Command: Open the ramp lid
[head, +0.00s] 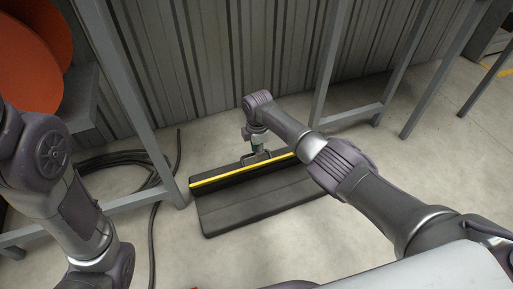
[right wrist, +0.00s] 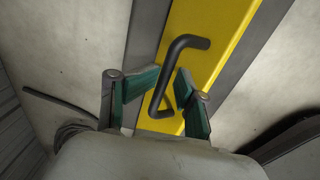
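The ramp lid (head: 255,207) is a dark slab lying flat on the floor by the corrugated wall, with a yellow stripe (head: 215,181) along its far part. In the right wrist view the yellow strip (right wrist: 222,65) carries a black bar handle (right wrist: 166,82). My right gripper (head: 257,153) reaches down to the handle. In the right wrist view its green-padded fingers (right wrist: 169,72) are apart, with the handle bar between them; I cannot tell whether either pad touches it. My left arm shows at the left, but its gripper is not in view.
Grey metal frame legs (head: 128,95) stand left and right of the lid. A black cable (head: 152,215) lies on the floor to the left. Orange discs (head: 30,65) are at the upper left. The concrete floor in front and at right is mostly clear.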

